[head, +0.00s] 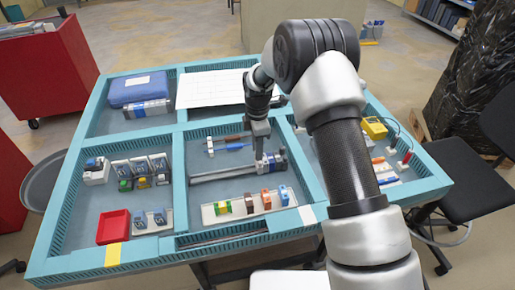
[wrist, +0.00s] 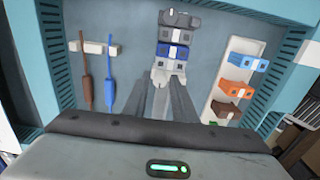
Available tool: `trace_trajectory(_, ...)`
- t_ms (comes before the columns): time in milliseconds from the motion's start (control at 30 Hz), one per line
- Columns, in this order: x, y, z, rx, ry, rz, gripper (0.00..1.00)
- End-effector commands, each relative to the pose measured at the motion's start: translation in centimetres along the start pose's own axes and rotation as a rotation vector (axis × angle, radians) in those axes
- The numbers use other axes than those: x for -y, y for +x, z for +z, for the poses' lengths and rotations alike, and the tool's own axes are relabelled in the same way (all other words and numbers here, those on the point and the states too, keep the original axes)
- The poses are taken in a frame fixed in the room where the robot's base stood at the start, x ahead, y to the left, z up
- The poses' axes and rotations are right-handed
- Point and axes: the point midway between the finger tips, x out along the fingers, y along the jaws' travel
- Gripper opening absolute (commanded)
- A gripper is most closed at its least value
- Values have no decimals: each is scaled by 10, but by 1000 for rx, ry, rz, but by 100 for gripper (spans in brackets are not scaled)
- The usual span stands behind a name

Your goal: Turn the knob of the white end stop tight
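The white end stop (wrist: 170,66) sits at the near end of a row of modules in the wrist view, beside a blue terminal block (wrist: 173,51) and grey ones (wrist: 179,20). My gripper (wrist: 169,82) reaches down to the white end stop, its fingertips close together right at it. The knob is too small and too covered by the fingers to make out. In the head view, my gripper (head: 259,160) points down at the rail (head: 222,174), just left of the blue and grey modules (head: 276,159). Whether the fingers grip the knob does not show.
Brown-handled (wrist: 86,80) and blue screwdrivers (wrist: 110,82) lie left of my gripper in the wrist view. A white holder (wrist: 221,104) with orange, blue and brown blocks stands to the right. Teal compartment walls (head: 180,165) surround this area. A red tray (head: 114,227) lies left.

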Motion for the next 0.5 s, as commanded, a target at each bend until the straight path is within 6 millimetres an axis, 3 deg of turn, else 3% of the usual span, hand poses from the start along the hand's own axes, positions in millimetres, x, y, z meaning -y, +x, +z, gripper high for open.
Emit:
trace_trajectory(100,0,0,0,0,0,0,23)
trace_trajectory(233,0,0,0,0,0,0,1)
trace_trajectory(500,0,0,0,0,14,0,0)
